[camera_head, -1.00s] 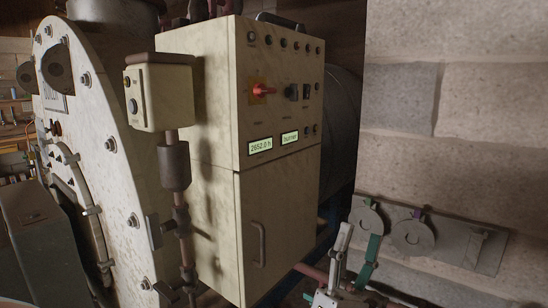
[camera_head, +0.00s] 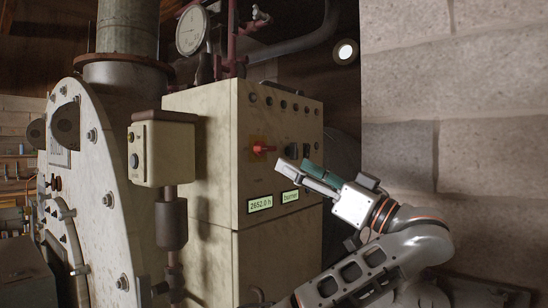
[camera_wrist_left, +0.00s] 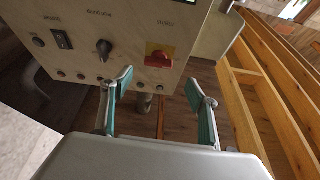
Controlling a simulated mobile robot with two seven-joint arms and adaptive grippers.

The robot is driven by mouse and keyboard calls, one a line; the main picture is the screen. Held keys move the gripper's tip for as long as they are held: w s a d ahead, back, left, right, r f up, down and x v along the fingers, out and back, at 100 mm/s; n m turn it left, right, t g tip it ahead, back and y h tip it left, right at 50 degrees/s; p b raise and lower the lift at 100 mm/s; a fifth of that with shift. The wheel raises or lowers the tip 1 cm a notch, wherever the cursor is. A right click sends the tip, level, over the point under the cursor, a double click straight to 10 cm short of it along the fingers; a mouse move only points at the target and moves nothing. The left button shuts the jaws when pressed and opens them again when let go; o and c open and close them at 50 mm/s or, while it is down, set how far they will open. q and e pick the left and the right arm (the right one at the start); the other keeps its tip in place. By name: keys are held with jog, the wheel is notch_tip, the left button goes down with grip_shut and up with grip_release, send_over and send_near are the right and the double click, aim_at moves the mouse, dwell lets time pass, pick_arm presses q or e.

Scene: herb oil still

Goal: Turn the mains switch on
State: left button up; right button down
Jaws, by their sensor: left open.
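The mains switch (camera_head: 264,149) is a red rotary handle on a yellow plate, on the upper front of the cream control cabinet (camera_head: 210,250). Its handle looks about horizontal. It also shows in the left wrist view (camera_wrist_left: 159,58), just beyond the fingertips and roughly centred between them. My left gripper (camera_head: 293,164) is open and empty, with teal pads, to the right of the switch in the head view and apart from it. In the left wrist view, its two fingers (camera_wrist_left: 160,82) stand wide apart. My right gripper is not in view.
A black knob (camera_head: 291,151) and a rocker switch (camera_wrist_left: 62,40) sit beside the red handle. Displays (camera_head: 260,204) lie below it. A small control box (camera_head: 162,153) stands out left of the cabinet. A stone wall (camera_head: 470,100) is close on the right.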

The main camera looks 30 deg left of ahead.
aim_at(269, 150)
pick_arm(q)
jog(key=p+x, duration=0.1)
jog(key=x, duration=0.5)
jog(key=shift+w+a+r, duration=0.1)
jog(key=shift+p+x, duration=0.4)
jog(key=shift+x, duration=0.45)
jog(key=shift+w, duration=0.1)
jog(key=c, duration=1.1)
